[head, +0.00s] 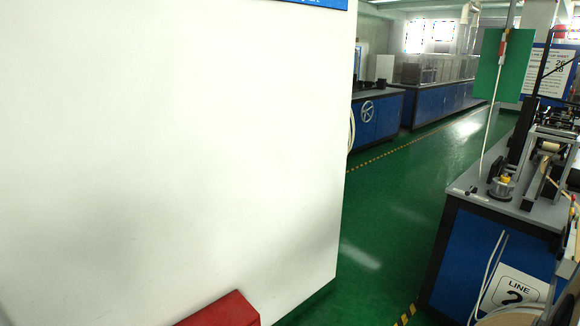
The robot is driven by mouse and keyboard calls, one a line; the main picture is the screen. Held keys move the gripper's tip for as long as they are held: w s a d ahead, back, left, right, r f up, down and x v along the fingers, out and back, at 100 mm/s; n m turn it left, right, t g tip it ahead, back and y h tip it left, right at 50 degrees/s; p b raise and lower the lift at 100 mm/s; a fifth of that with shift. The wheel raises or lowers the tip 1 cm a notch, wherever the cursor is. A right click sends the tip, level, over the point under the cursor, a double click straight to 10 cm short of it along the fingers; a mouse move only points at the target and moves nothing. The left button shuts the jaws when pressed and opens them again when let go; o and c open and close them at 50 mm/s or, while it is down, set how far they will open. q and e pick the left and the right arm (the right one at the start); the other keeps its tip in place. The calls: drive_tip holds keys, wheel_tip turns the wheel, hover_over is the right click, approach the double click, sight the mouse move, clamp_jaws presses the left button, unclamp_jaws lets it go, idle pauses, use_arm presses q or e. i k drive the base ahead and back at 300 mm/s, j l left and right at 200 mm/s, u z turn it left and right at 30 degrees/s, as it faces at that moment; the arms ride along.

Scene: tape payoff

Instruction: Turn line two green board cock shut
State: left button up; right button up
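A green board (503,66) stands upright above the bench at the upper right. A small red and white fitting (502,47) shows at its upper left, at the top of a thin pale tube (490,125) that runs down to the bench top. The fitting may be the cock; it is too small to tell how its handle is set. Neither of my grippers is in view.
A large white wall or panel (170,140) fills the left and hides what is behind it. A red object (225,311) sits at its foot. The grey bench top (480,186) carries machinery. Green floor (395,215) lies clear between panel and bench.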

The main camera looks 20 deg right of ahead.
sight(502, 45)
drive_tip(key=i+l+z, duration=0.2)
drive_tip(key=i+z, duration=0.7)
drive_tip(key=i, duration=0.2)
drive_tip(key=i+j+z, duration=0.15)
drive_tip(key=i+z, duration=0.3)
drive_tip(key=i, duration=0.1)
